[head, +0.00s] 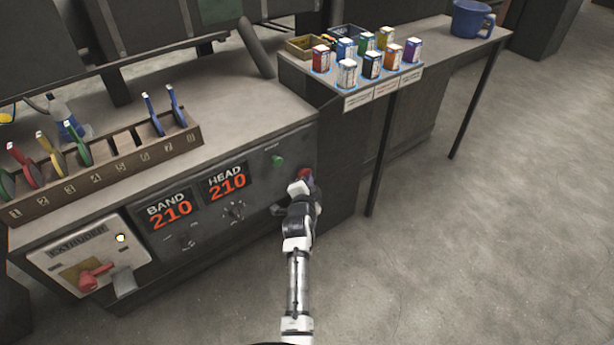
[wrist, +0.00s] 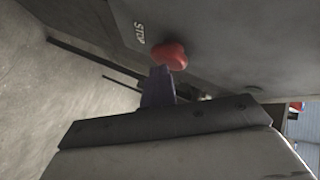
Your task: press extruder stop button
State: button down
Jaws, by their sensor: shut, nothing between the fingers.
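The red stop button (head: 305,173) is at the right end of the machine's front panel, partly hidden by my gripper in the head view. In the wrist view the red button (wrist: 169,56) stands out from the dark panel beside the word STOP. My gripper (head: 308,183) is at the button, in front of the panel. In the wrist view the shut fingers (wrist: 160,77) end right at the button's edge; I cannot tell whether they touch it. Nothing is held.
A green button (head: 277,160) sits up and left of the red one. The panel has BAND (head: 171,215) and HEAD (head: 228,187) displays and knobs. An extruder switch box (head: 88,262) with a red lever is at left. Several cans (head: 372,64) stand on the shelf above. Floor at right is clear.

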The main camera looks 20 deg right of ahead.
jog(key=shift+s+d+p, duration=0.25)
jog(key=shift+s+p, duration=0.15)
jog(key=shift+s, duration=0.45)
jog(key=shift+s, duration=0.1)
jog(key=s+p, duration=0.1)
jog(key=s+d+p, duration=0.1)
jog(key=s, duration=0.1)
jog(key=s+p, duration=0.1)
jog(key=shift+s+d, duration=0.25)
jog(key=shift+d, duration=0.1)
dwell(0.4)
